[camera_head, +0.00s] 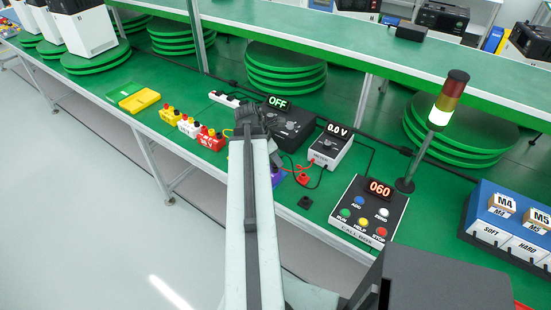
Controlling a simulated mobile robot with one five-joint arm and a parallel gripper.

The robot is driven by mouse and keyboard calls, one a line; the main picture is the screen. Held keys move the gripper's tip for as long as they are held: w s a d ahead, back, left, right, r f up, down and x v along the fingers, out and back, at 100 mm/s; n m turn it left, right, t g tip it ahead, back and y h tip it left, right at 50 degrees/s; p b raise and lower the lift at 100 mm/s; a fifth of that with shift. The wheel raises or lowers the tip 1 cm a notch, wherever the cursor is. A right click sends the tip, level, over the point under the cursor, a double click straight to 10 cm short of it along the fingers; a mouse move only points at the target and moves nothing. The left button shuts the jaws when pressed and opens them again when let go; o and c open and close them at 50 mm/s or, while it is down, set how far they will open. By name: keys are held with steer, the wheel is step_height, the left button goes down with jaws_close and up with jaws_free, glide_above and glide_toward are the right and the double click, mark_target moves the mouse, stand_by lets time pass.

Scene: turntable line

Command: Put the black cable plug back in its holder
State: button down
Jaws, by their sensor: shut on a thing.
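My arm reaches up the middle of the picture, and my gripper (262,133) is over the green bench, left of the meter (330,147). It is shut on a dark thing that looks like the black cable plug, but the fingers and the dark box behind make it hard to make out. A red piece (303,179) with red and black leads lies by the meter's lower left corner. A small black block (305,202) sits at the bench's front edge; I cannot tell if it is the holder.
The black box with the OFF display (288,127) stands just behind my gripper. The call box (368,211) and signal tower (440,115) are to the right. Terminal blocks in yellow, white and red (211,139) and a yellow tray (139,101) stand left. A purple thing (278,175) is partly hidden.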

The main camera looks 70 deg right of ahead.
steer(key=shift+f+b, duration=0.95)
stand_by(1.0)
steer(key=c, duration=1.1)
jaws_free()
steer(key=shift+r+p, duration=3.85)
